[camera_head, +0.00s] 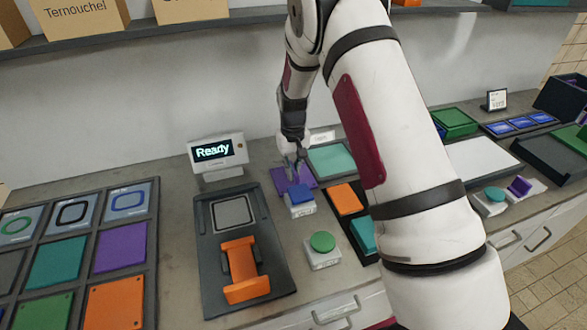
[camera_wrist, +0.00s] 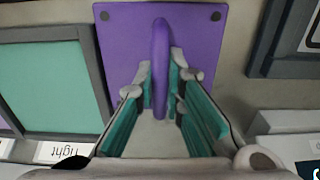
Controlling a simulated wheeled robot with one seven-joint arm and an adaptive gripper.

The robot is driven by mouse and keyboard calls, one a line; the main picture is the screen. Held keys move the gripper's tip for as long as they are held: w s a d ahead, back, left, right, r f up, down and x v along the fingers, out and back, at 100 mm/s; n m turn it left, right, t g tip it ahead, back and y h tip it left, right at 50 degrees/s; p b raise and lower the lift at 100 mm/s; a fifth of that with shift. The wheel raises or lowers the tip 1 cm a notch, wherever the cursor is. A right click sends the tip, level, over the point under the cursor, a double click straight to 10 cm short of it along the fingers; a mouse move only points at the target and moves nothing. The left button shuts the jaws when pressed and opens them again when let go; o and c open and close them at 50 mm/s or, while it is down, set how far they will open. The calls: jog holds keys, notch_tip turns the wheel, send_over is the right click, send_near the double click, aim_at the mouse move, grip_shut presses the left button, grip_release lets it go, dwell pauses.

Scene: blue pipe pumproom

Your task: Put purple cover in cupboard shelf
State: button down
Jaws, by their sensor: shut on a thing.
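The purple cover is a flat square plate with dark dots at two visible corners and a raised purple ridge; it fills the top middle of the wrist view (camera_wrist: 118,45). In the head view the cover (camera_head: 279,182) is partly hidden behind my gripper and a blue-topped block. My gripper (camera_wrist: 161,78) has its teal-padded fingers closed on the ridge from both sides; in the head view my gripper (camera_head: 293,168) points down over the cover. I cannot tell whether the cover rests on the counter or is slightly raised. No shelf is clearly identifiable as the cupboard shelf.
A wall shelf (camera_head: 150,27) with cardboard boxes runs above the counter. A "Ready" display (camera_head: 218,152) stands behind a dark fixture (camera_head: 210,285) holding an orange part. A blue-button box (camera_head: 301,208) and green-button box (camera_head: 322,258) are close by. A teal-panel tray (camera_wrist: 40,85) lies left of the cover.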

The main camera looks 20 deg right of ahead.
jog(key=shift+f, duration=0.1)
jog(key=c, duration=1.7)
grip_release()
